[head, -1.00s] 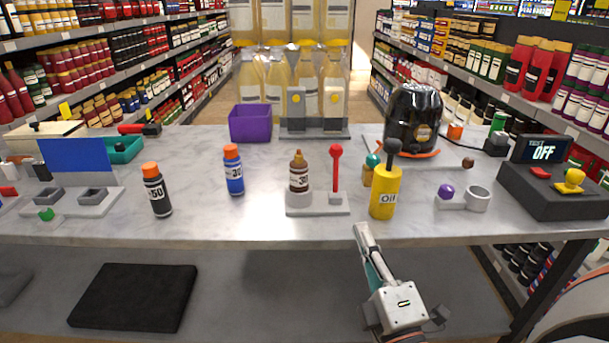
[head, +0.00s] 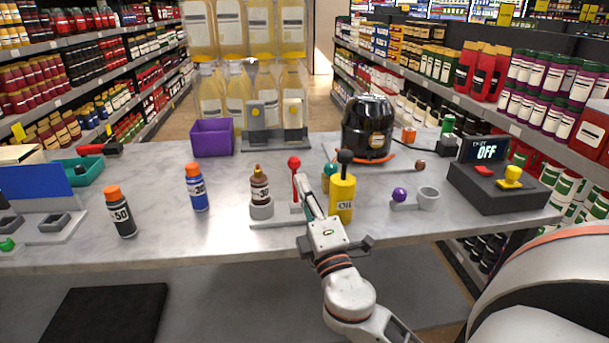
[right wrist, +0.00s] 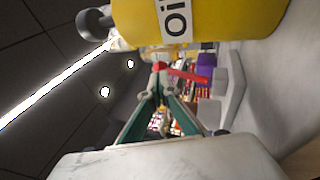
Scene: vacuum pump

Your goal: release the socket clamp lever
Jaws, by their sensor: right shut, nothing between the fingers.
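The red clamp lever (head: 294,163) with its ball knob stands upright on a pale grey base. A brown bottle (head: 260,187) marked 30 sits in the round grey socket (head: 262,209) on that base. My right gripper (head: 304,184) is shut and empty, its fingertips right beside the lever in the head view. In the right wrist view, the fingertips (right wrist: 161,78) close together in front of the red lever (right wrist: 185,73); whether they touch it I cannot tell. My left gripper is not in view.
The yellow oil can (head: 341,198) stands just right of my right gripper and fills the top of the wrist view. A blue bottle (head: 196,188) stands left of the base. A grey ring holder with a purple ball (head: 400,194) lies to the right.

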